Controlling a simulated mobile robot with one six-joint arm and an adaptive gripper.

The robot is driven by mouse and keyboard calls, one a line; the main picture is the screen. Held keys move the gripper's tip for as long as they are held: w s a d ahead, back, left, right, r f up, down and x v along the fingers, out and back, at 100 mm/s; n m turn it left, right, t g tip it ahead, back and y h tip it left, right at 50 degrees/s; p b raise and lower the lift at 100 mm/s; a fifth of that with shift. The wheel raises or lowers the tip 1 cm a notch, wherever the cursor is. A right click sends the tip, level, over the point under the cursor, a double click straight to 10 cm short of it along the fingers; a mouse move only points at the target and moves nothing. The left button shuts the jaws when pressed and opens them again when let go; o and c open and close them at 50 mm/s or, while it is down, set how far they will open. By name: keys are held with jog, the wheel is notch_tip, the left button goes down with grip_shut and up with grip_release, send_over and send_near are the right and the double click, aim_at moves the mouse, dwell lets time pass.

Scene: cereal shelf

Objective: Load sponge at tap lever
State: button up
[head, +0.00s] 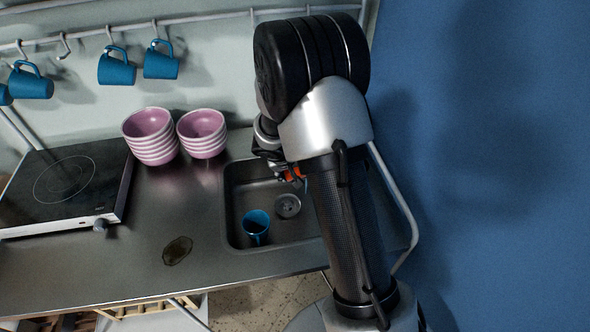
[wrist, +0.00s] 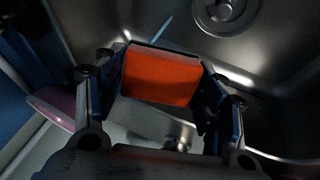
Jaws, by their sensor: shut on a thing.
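An orange sponge (wrist: 161,76) sits between the two fingers of my gripper (wrist: 160,85) in the wrist view. The fingers are shut on its left and right sides. In the head view only a small orange bit of the sponge (head: 294,174) shows beside my arm, over the back of the sink. Most of my gripper is hidden there by my arm. I cannot make out the tap lever in the head view. A shiny metal part (wrist: 180,142) shows below the sponge in the wrist view; I cannot tell whether it is the tap.
The sink (head: 237,190) holds a blue mug (head: 256,226) near its drain (head: 288,206). Stacked pink bowls (head: 150,137) and (head: 202,134) stand left of the sink. A hob (head: 65,182) is farther left. Blue mugs (head: 117,68) hang from a rail. A brown stain (head: 177,250) marks the counter.

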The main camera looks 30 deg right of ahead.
jog(key=shift+a, duration=0.1)
jog(key=shift+s+a+f+b, duration=0.15)
jog(key=shift+s+a+b, duration=0.65)
jog(key=shift+a+b, duration=0.35)
jog(key=s+a+b, duration=0.1)
jog(key=a, duration=0.1)
jog(key=s+a+b, duration=0.2)
jog(key=shift+a, duration=0.1)
dwell(0.9)
jog(key=s+a+r, duration=0.2)
jog(key=a+r, duration=0.2)
jog(key=shift+s+r, duration=0.15)
jog(key=shift+s, duration=0.2)
jog(key=shift+a, duration=0.1)
dwell(0.4)
